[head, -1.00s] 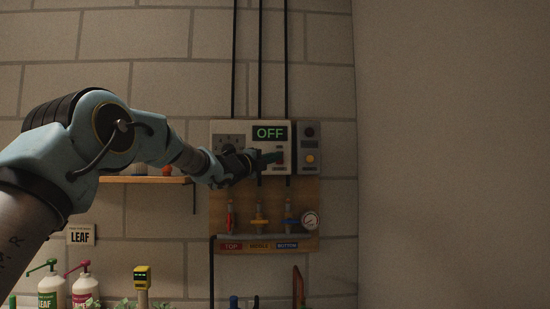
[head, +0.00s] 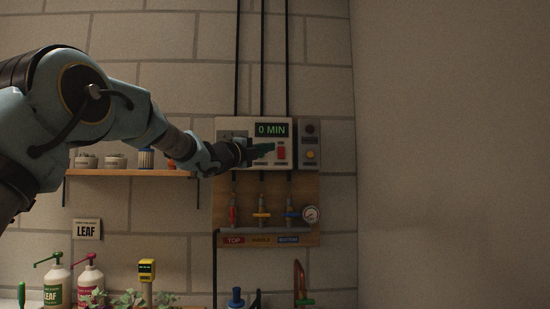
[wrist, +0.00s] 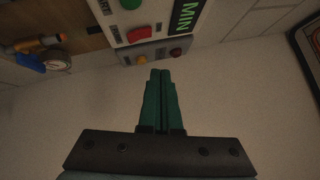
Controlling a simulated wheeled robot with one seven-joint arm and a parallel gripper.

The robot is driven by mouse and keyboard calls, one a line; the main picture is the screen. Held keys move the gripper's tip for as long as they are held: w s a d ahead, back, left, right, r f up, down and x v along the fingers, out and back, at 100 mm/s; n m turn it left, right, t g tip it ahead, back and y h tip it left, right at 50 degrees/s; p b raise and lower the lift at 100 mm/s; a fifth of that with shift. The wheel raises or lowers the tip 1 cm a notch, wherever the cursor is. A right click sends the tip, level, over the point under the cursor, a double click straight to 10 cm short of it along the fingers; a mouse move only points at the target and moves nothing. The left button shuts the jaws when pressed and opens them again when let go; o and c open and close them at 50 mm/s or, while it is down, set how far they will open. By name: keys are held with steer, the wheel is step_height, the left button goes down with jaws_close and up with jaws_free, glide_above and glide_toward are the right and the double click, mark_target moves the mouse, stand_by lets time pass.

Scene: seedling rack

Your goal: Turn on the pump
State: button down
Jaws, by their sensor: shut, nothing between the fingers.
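The white control box (head: 225,128) hangs on the wall with a dark display (head: 270,129) reading "0 MIN" in green. A red switch (head: 281,153) sits below the display; the wrist view also shows it (wrist: 139,34). A green button (wrist: 131,3) shows at the top edge of the wrist view. My gripper (head: 271,148) is shut and empty, with green fingers pointing right, in front of the box just left of the red switch. The wrist view shows the fingertips (wrist: 160,72) together, apart from the switch. My wrist hides part of the box's dial area.
A grey box (head: 310,141) with a lit amber lamp adjoins on the right. Below are red, yellow and blue valves (head: 262,216) and a gauge (head: 310,213). A wooden shelf (head: 130,174) with pots is at left. The right wall (head: 450,150) is bare.

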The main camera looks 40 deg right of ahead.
steer(key=v, duration=0.1)
steer(key=b+v, duration=0.1)
steer(key=v, duration=0.1)
steer(key=r+v, duration=0.1)
steer(key=v, duration=0.1)
steer(key=shift+s+a+b, duration=0.1)
steer(key=shift+b, duration=0.2)
